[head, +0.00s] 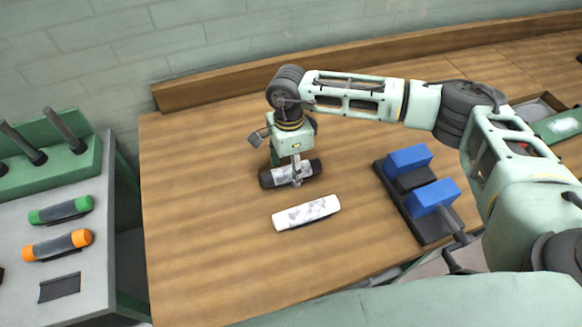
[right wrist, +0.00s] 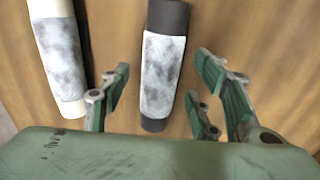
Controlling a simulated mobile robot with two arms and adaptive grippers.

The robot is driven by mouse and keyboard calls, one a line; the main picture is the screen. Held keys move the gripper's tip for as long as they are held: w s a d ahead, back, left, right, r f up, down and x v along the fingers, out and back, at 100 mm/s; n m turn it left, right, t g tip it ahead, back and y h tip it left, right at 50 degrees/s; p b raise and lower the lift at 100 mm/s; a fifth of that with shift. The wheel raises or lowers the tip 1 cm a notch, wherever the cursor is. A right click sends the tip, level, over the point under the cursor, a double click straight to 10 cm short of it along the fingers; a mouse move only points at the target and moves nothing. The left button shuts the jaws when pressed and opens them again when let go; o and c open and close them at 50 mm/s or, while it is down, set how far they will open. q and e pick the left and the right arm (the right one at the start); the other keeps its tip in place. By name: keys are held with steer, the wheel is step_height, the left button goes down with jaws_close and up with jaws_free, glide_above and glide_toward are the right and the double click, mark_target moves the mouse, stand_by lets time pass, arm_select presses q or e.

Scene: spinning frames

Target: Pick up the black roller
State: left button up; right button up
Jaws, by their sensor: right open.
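The black roller (head: 271,179) lies on the wooden table, with black ends and a mottled grey-white middle. In the right wrist view the black roller (right wrist: 163,70) runs away from the camera, between the fingers in the picture. My right gripper (head: 297,172) is over its middle, pointing down and hiding part of it. In the right wrist view the gripper (right wrist: 164,88) is open, with fingers apart on both sides of the roller. I cannot tell whether they touch it. My left gripper is out of view.
A white roller (head: 306,213) lies close in front; it also shows in the wrist view (right wrist: 62,55). A dark holder with blue blocks (head: 407,160) stands to the right. A grey side stand (head: 85,283) at left holds green (head: 60,209) and orange (head: 57,245) rollers. The table's left part is clear.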

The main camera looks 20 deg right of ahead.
steer(key=shift+f, duration=0.25)
steer(key=c, duration=1.3)
steer(key=shift+r, duration=0.1)
steer(key=shift+c, duration=0.2)
